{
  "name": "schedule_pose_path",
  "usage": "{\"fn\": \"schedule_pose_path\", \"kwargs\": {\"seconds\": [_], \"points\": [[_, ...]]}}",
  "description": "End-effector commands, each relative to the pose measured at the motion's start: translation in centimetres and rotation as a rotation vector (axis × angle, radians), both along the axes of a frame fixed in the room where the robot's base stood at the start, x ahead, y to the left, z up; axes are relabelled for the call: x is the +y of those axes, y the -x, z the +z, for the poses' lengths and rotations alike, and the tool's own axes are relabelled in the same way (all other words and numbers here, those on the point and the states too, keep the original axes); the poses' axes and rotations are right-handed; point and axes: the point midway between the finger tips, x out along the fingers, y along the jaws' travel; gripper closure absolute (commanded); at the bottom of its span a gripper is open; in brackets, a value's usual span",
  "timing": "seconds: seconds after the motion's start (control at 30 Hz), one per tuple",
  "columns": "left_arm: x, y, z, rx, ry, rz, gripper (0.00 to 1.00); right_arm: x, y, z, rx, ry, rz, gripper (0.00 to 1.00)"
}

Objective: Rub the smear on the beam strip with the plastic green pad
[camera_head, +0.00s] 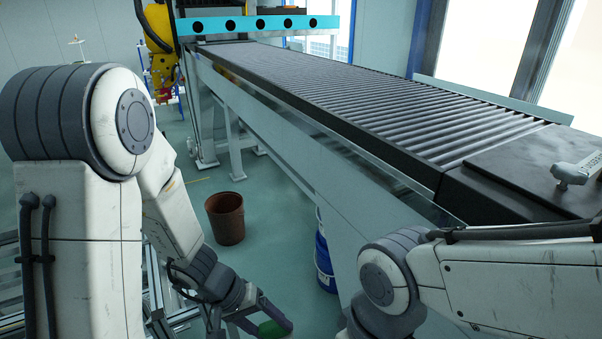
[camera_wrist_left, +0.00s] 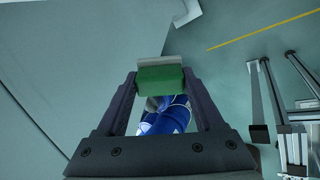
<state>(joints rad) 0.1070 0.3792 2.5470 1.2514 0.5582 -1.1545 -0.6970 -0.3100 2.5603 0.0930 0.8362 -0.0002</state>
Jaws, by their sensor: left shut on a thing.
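My left gripper (camera_head: 258,322) is low in the head view, beside the conveyor's side panel. It is shut on the green pad (camera_head: 271,329). In the left wrist view the pad (camera_wrist_left: 160,79) is clamped between the two dark fingers, with a pale grey layer along its far edge. I cannot make out a smear in either view, and I cannot tell which surface is the beam strip. My right arm comes in at the lower right of the head view; its gripper is out of view.
A roller conveyor (camera_head: 400,103) runs from the back to the right, with a tall pale side panel (camera_head: 335,190). A brown bin (camera_head: 225,218) and a blue drum (camera_head: 324,262) stand on the floor. The drum (camera_wrist_left: 168,120) also shows behind the pad. Open floor lies around the bin.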

Motion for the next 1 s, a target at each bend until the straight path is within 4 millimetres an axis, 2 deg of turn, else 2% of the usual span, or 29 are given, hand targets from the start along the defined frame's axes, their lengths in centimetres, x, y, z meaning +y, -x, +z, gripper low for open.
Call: {"fn": "schedule_pose_path", "kwargs": {"seconds": [0.03, 0.13, 0.23, 0.37, 0.5, 0.6, 0.7, 0.87, 1.0], "points": [[-1.6, -0.3, 2.9, -0.016, 0.111, 0.011, 0.75, 0.0, 0.0, 1.7, 0.0, 0.0, 0.0, 0.55], [-4.6, -1.7, 6.9, -0.052, 0.33, 0.022, 0.75, 0.0, 0.0, 3.1, 0.0, 0.0, 0.0, 0.55], [-6.8, -4.3, 11.5, -0.097, 0.538, 0.053, 0.75, 0.0, 0.0, 4.4, 0.0, 0.0, 0.0, 0.55], [-7.9, -8.2, 17.6, -0.175, 0.756, 0.14, 0.75, 0.0, 0.0, 6.0, -0.001, -0.001, 0.0, 0.55], [-7.1, -11.9, 22.9, -0.269, 0.895, 0.259, 0.75, 0.0, 0.0, 7.2, -0.001, -0.001, 0.0, 0.55], [-6.2, -13.6, 25.4, -0.325, 0.947, 0.331, 0.75, 0.0, 0.0, 7.7, 0.0, 0.0, 0.0, 0.55], [-5.5, -14.6, 26.8, -0.362, 0.972, 0.378, 0.75, 0.0, 0.0, 7.9, 0.0, 0.0, 0.0, 0.55], [-5.4, -15.3, 27.4, -0.38, 0.984, 0.403, 0.75, 0.0, 0.0, 8.2, 0.0, 0.0, 0.0, 0.55], [-6.4, -15.9, 27.5, -0.378, 0.983, 0.4, 0.75, 0.0, 0.0, 8.7, 0.0, 0.0, 0.001, 0.55]]}}
